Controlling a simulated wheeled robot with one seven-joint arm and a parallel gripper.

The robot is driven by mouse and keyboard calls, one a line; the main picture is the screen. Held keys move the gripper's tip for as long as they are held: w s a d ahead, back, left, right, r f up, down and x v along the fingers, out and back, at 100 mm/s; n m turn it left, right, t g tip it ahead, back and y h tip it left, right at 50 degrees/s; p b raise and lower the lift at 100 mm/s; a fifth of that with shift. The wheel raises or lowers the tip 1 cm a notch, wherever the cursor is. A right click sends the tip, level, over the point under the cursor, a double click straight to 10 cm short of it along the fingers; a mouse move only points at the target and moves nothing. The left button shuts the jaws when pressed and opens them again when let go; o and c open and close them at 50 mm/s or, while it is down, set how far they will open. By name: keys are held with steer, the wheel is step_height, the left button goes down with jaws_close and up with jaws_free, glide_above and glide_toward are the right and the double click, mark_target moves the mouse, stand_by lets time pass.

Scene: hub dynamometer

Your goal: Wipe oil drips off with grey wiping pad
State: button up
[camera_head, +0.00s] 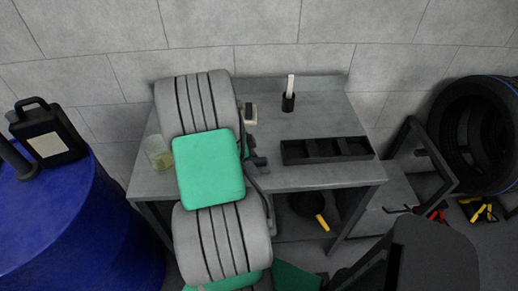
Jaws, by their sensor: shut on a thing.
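My arm, in pale grey and green segments, rises through the middle of the head view and covers the left part of the grey workbench (310,180). My gripper is hidden behind the arm, so neither its fingers nor anything in them shows. I cannot make out the grey wiping pad. No oil drips can be told on the bare part of the bench top.
A black divided tray (327,159), a dark cup (288,102) and a glass jar (157,154) stand on the bench. A blue drum (75,225) with a black can (48,132) is left; tyres (450,130) are right. The bench's right rear top is clear.

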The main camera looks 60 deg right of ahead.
steer(key=shift+a+r+p, duration=0.1)
steer(key=shift+r+p, duration=2.05)
steer(key=shift+r, duration=1.95)
